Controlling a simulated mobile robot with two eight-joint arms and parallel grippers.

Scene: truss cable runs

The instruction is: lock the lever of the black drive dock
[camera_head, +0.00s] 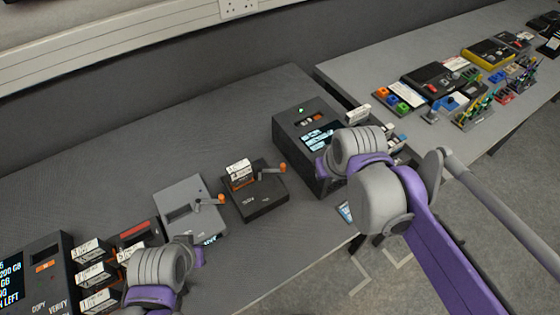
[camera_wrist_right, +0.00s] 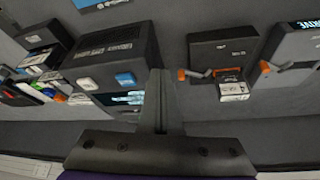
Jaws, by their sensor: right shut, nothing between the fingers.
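The black drive dock (camera_head: 256,203) sits on the bench between the grey dock and the large black box. A drive (camera_head: 239,172) with a white label stands in its slot. Its lever (camera_head: 283,168) has an orange tip and points sideways to the right. The wrist view shows the dock (camera_wrist_right: 222,48) upside down, with the lever's orange tip (camera_wrist_right: 182,74) to the left. My right gripper (camera_wrist_right: 158,75) is shut and empty, apart from the lever; in the head view my wrist hides its fingers. My left wrist is at lower left; its fingers cannot be made out.
A grey dock (camera_head: 182,222) with an orange-tipped lever stands left of the black dock. A large black box (camera_head: 290,135) with a screen stands to the right, close to my right arm. Labelled drives (camera_head: 92,250) stand at lower left. The bench behind the docks is clear.

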